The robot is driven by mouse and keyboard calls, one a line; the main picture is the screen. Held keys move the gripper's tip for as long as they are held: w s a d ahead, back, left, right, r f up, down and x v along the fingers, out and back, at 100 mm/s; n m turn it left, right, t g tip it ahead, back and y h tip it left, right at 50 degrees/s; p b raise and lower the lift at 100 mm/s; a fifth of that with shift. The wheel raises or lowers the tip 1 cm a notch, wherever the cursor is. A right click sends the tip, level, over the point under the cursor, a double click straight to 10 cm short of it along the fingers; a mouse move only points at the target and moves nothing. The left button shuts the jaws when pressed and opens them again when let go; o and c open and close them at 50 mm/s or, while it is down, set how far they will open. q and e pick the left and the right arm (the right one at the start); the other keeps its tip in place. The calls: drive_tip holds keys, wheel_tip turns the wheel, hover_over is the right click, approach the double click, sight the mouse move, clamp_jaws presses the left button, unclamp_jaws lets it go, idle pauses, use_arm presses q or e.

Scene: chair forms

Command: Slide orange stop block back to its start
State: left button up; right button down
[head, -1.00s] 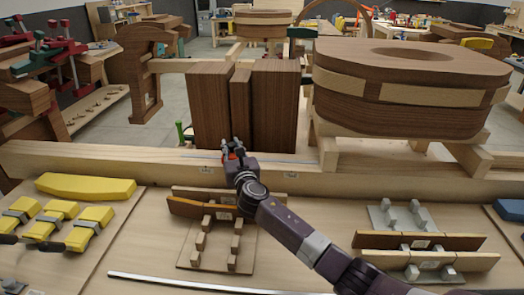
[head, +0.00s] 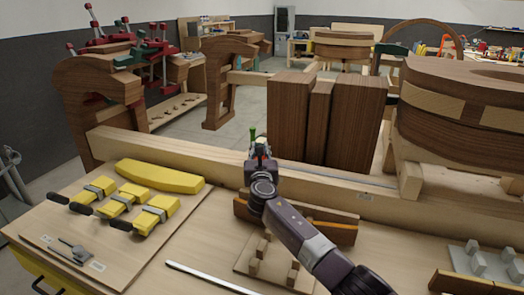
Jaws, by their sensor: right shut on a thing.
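My right gripper (head: 259,153) reaches over the bench to the long pale wooden rail (head: 320,178), just left of the dark wooden uprights. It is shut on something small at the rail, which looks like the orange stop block. The block is almost wholly hidden by the fingers, so I cannot tell its exact pose or contact with the rail. A thin metal strip (head: 325,178) runs along the rail to the right of the gripper. My left gripper is not in view.
Dark wooden uprights (head: 289,120) stand behind the rail, right of my gripper. A green-handled item (head: 252,134) stands just behind the gripper. Yellow clamps (head: 118,203) and a yellow curved piece (head: 160,176) lie left.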

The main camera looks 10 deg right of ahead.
drive_tip(key=shift+a+r, duration=0.15)
drive_tip(key=shift+a, duration=0.05)
drive_tip(key=c, duration=2.2)
unclamp_jaws()
drive_tip(key=o, duration=0.5)
drive_tip(key=shift+w+a, duration=0.15)
drive_tip(key=shift+w, duration=0.05)
drive_tip(key=shift+s, duration=0.4)
drive_tip(key=s, duration=0.3)
drive_tip(key=s+a, duration=0.1)
drive_tip(key=s, duration=0.7)
drive_tip(key=shift+s+a, duration=0.1)
drive_tip(key=shift+a, duration=0.3)
